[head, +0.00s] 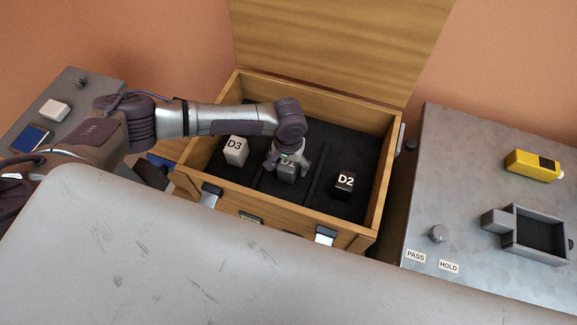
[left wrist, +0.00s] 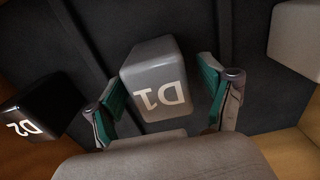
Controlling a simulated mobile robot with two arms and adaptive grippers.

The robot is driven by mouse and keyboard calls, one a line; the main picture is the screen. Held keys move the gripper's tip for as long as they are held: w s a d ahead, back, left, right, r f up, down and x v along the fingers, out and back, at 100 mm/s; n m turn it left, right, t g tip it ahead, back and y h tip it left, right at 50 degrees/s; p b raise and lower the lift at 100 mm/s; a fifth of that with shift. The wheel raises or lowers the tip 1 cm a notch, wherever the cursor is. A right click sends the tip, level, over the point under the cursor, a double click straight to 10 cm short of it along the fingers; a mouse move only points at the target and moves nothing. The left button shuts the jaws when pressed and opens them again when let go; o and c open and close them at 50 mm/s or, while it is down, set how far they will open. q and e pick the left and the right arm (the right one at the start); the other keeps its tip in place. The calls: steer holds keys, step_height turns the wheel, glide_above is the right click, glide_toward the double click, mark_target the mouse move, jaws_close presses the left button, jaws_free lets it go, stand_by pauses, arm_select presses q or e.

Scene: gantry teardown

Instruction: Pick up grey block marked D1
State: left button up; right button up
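The grey block marked D1 (left wrist: 155,80) stands in the middle compartment of the wooden box (head: 222,172). In the left wrist view it lies between the green-padded fingers of my left gripper (left wrist: 165,98), with a visible gap on each side. In the head view my left gripper (head: 286,170) points down into the box and mostly covers the block (head: 286,174). The left gripper is open around the block. My right gripper is not in view.
A light block marked D3 (head: 236,150) is in the left compartment and a black block marked D2 (head: 345,182) in the right one. The box lid (head: 340,45) is raised. On the right table are a yellow device (head: 530,164) and a grey tray (head: 512,244).

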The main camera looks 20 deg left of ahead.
arm_select(q)
steer(key=c, duration=1.4)
steer(key=shift+r, duration=0.1)
